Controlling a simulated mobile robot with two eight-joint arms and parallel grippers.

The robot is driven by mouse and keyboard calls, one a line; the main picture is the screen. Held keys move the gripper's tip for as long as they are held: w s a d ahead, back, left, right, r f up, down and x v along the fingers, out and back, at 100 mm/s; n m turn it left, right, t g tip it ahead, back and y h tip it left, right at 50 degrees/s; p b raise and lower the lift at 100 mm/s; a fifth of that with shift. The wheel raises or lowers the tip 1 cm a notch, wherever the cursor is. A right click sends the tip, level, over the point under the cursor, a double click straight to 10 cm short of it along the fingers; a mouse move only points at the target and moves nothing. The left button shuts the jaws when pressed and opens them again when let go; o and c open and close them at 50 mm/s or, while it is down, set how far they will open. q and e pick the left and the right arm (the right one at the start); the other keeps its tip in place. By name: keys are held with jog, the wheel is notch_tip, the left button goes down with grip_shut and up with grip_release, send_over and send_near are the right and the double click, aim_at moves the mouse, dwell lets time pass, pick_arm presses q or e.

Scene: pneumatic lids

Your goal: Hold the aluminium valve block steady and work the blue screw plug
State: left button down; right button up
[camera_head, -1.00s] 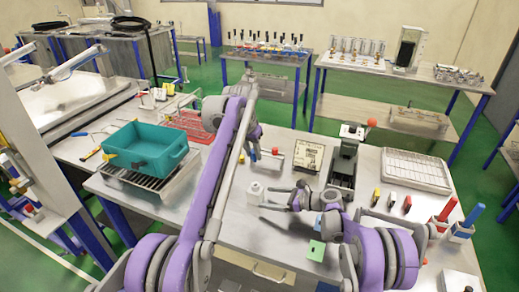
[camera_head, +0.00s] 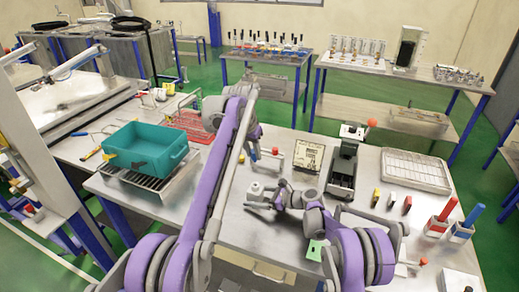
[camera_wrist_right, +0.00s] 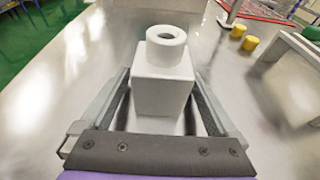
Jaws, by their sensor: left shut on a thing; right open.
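My left gripper (camera_head: 254,155) reaches down over the steel table in the head view. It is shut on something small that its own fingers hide. I cannot make out the aluminium valve block clearly. My right gripper (camera_head: 257,198) is open around a white block-shaped bottle (camera_head: 256,188) with a ring-shaped neck. In the right wrist view the white bottle (camera_wrist_right: 164,78) stands upright between the open fingers, with gaps visible on both sides.
Two yellow cylinders (camera_wrist_right: 250,42) and a grey bracket (camera_wrist_right: 292,62) lie beyond the bottle. A labelled box (camera_head: 308,155), a dark press (camera_head: 343,165) and a wire tray (camera_head: 417,170) stand right. A teal bin (camera_head: 147,148) is left.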

pick_arm(q)
jog(key=shift+f, duration=0.15)
jog(key=shift+s+f, duration=0.15)
jog(key=shift+f, duration=0.2)
jog(key=shift+f, duration=0.15)
jog(key=shift+s+f+b, duration=0.15)
jog(key=shift+f+b, duration=0.15)
jog(key=shift+b, duration=0.15)
dwell(0.3)
pick_arm(e)
jog(key=c, duration=1.3)
jog(key=shift+o, duration=0.2)
pick_arm(q)
jog(key=shift+f, duration=0.2)
pick_arm(e)
jog(key=shift+f, duration=0.2)
